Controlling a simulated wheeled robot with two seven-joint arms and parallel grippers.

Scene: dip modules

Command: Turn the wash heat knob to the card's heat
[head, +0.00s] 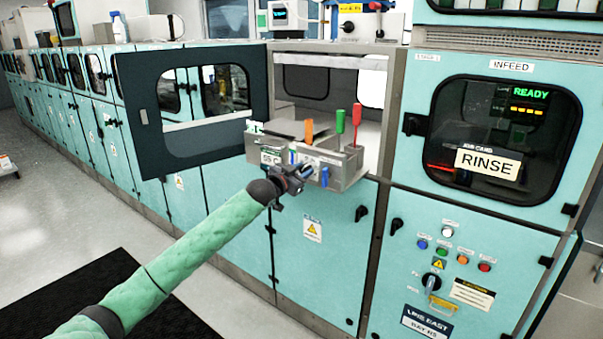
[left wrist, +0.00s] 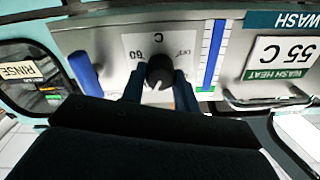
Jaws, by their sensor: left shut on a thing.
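The wash heat knob (left wrist: 159,72) is a dark round knob on the light panel of the wash module, seen upside down in the left wrist view. A white pointer mark shows on its lower side in that picture; small dial markings around it are hard to read. My left gripper (left wrist: 159,88) has its blue fingers on both sides of the knob, shut on it. In the head view the left gripper (head: 291,174) is at the module's front and hides the knob. The wash heat card (left wrist: 283,58) reads 55 C and also shows in the head view (head: 270,157). My right gripper is not in view.
An open dark-framed door (head: 150,150) stands left of the module. Orange, green (head: 340,121) and red handles rise from the module. A blue lever (left wrist: 85,72) and a blue-marked scale (left wrist: 213,57) flank the knob. The infeed window (head: 505,138) is at right.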

